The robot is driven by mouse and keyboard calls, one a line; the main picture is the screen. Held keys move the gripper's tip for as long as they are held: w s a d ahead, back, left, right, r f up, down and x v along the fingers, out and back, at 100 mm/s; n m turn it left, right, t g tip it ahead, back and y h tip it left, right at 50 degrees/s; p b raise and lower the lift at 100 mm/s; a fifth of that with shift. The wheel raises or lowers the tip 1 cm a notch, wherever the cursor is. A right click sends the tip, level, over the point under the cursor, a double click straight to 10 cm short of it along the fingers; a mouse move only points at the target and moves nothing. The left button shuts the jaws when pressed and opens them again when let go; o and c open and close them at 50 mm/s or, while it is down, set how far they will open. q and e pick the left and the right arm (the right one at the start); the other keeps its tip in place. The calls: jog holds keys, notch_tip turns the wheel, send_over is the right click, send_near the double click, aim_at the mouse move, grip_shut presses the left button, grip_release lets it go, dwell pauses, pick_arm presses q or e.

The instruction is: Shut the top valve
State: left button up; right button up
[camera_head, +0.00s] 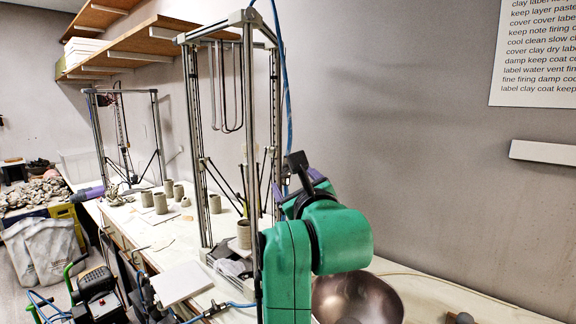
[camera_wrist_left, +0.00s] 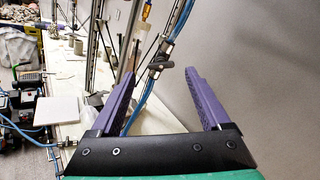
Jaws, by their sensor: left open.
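The top valve (camera_wrist_left: 158,67) shows in the left wrist view as a small dark fitting with a stubby handle on a blue hose. It appears between the tips of my left gripper (camera_wrist_left: 161,74), beyond them, with no visible contact. The gripper's two purple fingers are spread and hold nothing. In the head view my left gripper (camera_head: 297,192) is up at the right side of the near metal frame, mostly hidden by my green wrist. A dark piece there may be the valve or part of the gripper; I cannot tell. My right gripper is not in view.
The blue hose (camera_head: 284,75) runs down beside the near metal frame (camera_head: 249,90). Several clay cups (camera_head: 160,203) stand on the bench. A metal bowl (camera_head: 357,300) sits below my arm. A white board (camera_head: 181,283) lies at the front. The wall bounds the right.

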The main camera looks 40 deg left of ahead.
aim_at(289, 173)
pick_arm(q)
jog(key=p+x, duration=0.1)
jog(key=x, duration=0.4)
jog(key=shift+w+a+r+p, duration=0.15)
jog(key=shift+p, duration=0.25)
jog(key=shift+w+a, duration=0.15)
jog(key=shift+a, duration=0.05)
jog(key=shift+d, duration=0.2)
jog(key=c, duration=0.5)
grip_shut()
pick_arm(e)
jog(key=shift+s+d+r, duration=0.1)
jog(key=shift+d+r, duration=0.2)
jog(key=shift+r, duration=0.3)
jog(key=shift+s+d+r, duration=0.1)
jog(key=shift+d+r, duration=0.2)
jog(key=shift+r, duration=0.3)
